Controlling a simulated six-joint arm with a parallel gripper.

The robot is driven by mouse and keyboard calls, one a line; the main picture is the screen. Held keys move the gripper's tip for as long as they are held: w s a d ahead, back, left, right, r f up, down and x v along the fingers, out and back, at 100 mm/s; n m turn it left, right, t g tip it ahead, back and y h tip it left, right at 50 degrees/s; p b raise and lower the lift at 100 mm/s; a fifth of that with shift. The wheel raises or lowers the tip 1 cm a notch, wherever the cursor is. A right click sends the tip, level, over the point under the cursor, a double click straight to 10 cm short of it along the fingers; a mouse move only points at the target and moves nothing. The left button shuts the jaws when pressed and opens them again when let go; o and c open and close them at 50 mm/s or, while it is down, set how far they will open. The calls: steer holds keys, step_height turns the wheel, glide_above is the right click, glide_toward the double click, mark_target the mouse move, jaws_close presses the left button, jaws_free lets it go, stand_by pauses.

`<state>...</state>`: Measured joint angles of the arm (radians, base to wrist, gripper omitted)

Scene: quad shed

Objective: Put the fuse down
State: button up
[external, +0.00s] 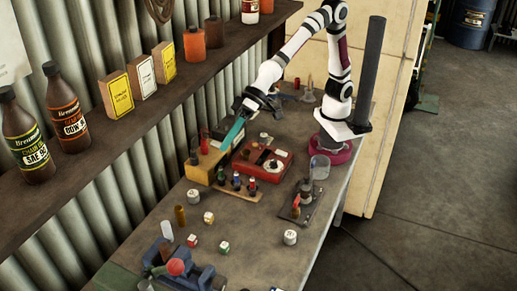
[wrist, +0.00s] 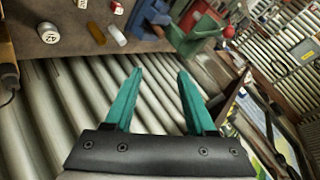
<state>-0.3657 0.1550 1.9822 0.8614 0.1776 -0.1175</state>
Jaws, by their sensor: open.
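My gripper (external: 233,137) has teal fingers and hangs over the back part of the bench, near the yellow block. In the wrist view its two fingers (wrist: 160,74) are spread apart with nothing between them. A small white cylinder (external: 167,229) and a brass-brown cylinder (external: 180,215) stand close together on the bench, nearer the camera than the gripper. They also show in the wrist view, the white one (wrist: 117,35) beside the brown one (wrist: 97,32), both apart from the fingers. I cannot tell which of them is the fuse.
A yellow block (external: 203,165), a red device (external: 262,162) and a rack of small coloured pieces (external: 238,184) crowd the bench. A blue vise (external: 185,277) stands at the near end. Small labelled cubes and white weights lie between. A shelf with bottles (external: 22,140) runs along the corrugated wall.

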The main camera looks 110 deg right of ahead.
steer(key=s+d+f+g+h, duration=0.1)
steer(key=s+d, duration=0.4)
steer(key=s, duration=0.6)
steer(key=s+d+f+g+h, duration=0.1)
steer(key=s+d+f+g, duration=0.2)
steer(key=s, duration=0.8)
steer(key=s+d+f+m+g+h, duration=0.1)
steer(key=s+d+f+g, duration=0.2)
steer(key=s+d, duration=0.6)
steer(key=shift+s+g, duration=1.1)
steer(key=shift+s, duration=0.05)
steer(key=shift+d+f, duration=0.1)
steer(key=shift+o, duration=0.5)
